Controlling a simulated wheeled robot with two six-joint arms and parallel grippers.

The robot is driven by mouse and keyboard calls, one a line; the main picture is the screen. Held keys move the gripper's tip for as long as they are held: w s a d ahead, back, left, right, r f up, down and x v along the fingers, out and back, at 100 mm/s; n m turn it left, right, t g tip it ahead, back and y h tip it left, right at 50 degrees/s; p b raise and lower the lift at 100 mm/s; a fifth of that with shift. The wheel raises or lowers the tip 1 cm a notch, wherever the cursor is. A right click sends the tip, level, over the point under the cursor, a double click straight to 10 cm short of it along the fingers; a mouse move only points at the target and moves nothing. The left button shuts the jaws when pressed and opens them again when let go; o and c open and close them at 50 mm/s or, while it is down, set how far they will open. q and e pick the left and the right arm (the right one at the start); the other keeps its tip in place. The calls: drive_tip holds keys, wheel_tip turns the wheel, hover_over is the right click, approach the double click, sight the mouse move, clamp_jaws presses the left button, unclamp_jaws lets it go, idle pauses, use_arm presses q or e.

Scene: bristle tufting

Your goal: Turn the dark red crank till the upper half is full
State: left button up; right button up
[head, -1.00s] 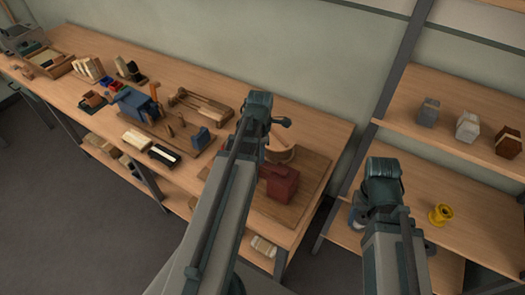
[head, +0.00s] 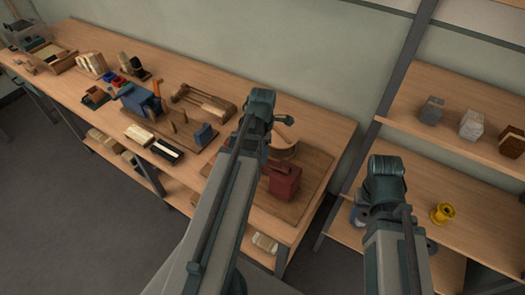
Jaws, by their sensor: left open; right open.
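A dark red block-shaped machine (head: 285,182) stands on a wooden board (head: 312,165) at the right end of the bench. A round wooden part (head: 284,147) sits behind it. I cannot make out the crank or the upper half; my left arm covers part of this station. My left gripper (head: 259,105) is over the bench, in front of the round wooden part in the picture. My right gripper (head: 385,172) is at the right, in front of the lower shelf. Both are open; their fingertips are hard to see and I see nothing held.
Left along the bench are a blue machine (head: 140,100) on a board, a black tray with a white strip (head: 166,150), and wooden blocks (head: 93,63). The shelf at right holds grey, white and brown bundles (head: 432,108) and a yellow spool (head: 442,213).

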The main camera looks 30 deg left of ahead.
use_arm(q)
drive_tip(key=shift+r, duration=0.1)
wheel_tip(320, 180, up, 14)
drive_tip(key=p, duration=1.3)
drive_tip(key=shift+f+p, duration=0.2)
drive_tip(key=shift+p, duration=0.2)
drive_tip(key=s+d+f+m+b, duration=0.2)
drive_tip(key=d+f+m+b, duration=0.1)
drive_tip(key=d+m, duration=0.5)
drive_tip(key=s+d+f+m+b, duration=0.2)
drive_tip(key=d+f+m+b, duration=0.2)
drive_tip(key=d+m, duration=0.4)
drive_tip(key=s+d+f+m+y+b, duration=0.1)
drive_tip(key=s+d+f+m+b, duration=0.2)
drive_tip(key=d+m, duration=0.6)
drive_tip(key=f+m+b, duration=0.1)
drive_tip(key=m, duration=0.4)
drive_tip(key=shift+f, duration=0.2)
drive_tip(key=shift+a, duration=0.1)
